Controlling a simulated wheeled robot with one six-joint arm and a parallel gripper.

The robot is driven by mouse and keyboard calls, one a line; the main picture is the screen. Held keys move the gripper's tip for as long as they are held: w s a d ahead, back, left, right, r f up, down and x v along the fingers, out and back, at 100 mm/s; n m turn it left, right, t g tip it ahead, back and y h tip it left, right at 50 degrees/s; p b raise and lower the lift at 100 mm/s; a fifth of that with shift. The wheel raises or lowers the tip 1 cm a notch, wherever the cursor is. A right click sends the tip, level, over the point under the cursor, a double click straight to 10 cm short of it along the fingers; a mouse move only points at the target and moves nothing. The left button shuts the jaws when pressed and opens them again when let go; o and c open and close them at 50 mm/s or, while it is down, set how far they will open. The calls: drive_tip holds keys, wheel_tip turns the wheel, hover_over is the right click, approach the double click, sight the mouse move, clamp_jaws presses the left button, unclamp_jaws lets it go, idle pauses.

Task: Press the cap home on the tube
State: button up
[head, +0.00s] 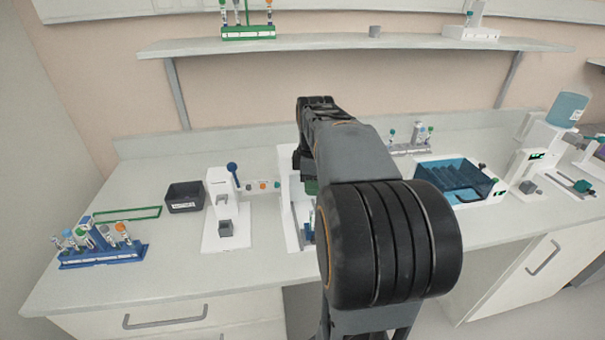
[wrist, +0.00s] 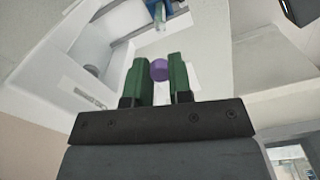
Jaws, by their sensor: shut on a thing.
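My gripper (wrist: 160,74) has green fingers and is shut on a small purple cap (wrist: 159,70), seen between the fingertips in the wrist view. In the head view my arm hides most of the gripper and the cap; a bit of green finger shows over a white station (head: 292,215). In the wrist view the station's white frame (wrist: 97,45) stands to the left. A blue part with a pale, clear piece (wrist: 158,14) shows at the top edge, apart from the cap. It may be the tube in its holder; I cannot tell.
A blue rack (head: 100,256) of capped tubes stands at the left. A black bin (head: 184,197) and a white press with a blue-knobbed lever (head: 221,200) stand left of the station. A blue-lidded box (head: 455,181) is at the right.

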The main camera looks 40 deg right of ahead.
sight(313, 210)
drive_tip(key=shift+s+f+b, duration=0.1)
drive_tip(key=shift+f+b, duration=2)
drive_tip(key=shift+f, duration=0.65)
drive_tip(key=shift+d+f, duration=0.1)
drive_tip(key=shift+f, duration=0.55)
idle(1.0)
drive_tip(key=o, duration=0.8)
wheel_tip(313, 210, up, 14)
drive_tip(key=shift+f+p, duration=0.1)
drive_tip(key=shift+p, duration=0.7)
idle(0.9)
